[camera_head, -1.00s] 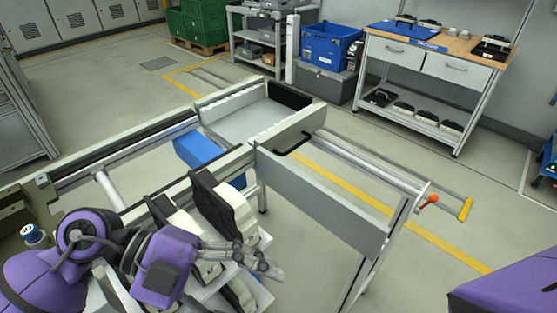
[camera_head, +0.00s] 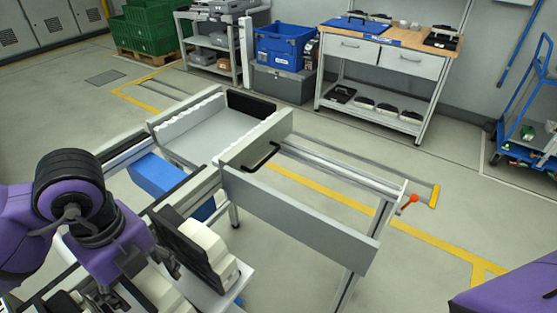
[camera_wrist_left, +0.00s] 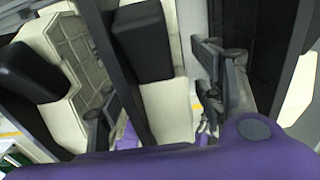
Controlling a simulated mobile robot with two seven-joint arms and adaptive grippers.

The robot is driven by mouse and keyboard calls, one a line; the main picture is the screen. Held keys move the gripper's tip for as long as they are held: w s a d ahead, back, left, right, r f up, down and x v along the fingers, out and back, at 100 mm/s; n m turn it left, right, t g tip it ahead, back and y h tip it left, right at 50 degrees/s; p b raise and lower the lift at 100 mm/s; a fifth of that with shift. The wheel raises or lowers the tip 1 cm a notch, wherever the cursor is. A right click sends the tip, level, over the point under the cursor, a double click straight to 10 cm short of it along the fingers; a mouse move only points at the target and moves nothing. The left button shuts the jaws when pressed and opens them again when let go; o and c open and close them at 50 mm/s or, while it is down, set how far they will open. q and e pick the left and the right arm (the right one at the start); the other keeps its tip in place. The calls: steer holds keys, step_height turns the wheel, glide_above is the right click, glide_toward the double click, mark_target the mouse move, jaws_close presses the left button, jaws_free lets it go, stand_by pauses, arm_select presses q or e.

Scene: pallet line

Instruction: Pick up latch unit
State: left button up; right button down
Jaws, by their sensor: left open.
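Several cream-and-black units stand upright in a row beside the line frame; I take these to be the latch units. One latch unit (camera_head: 208,248), with a black face and cream body, shows clearly in the head view. My left gripper (camera_head: 140,284) is beside it at the lower left, pointing down. In the left wrist view, the open fingers of my left gripper (camera_wrist_left: 160,98) stand on either side of a cream-and-black unit (camera_wrist_left: 143,50). I cannot tell whether they touch it. Another such unit (camera_wrist_left: 35,70) is at the left. My right gripper is out of view.
A grey tray section (camera_head: 205,135) with a black handle (camera_head: 262,157) lies beyond the units. A blue box (camera_head: 160,178) sits under the rail. A workbench (camera_head: 385,45), blue crate (camera_head: 284,48) and blue trolley (camera_head: 525,120) stand at the back. Open floor lies between.

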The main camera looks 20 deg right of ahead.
arm_select(q)
step_height(320, 180, down, 2)
steer(key=shift+f, duration=0.1)
steer(key=c, duration=1.5)
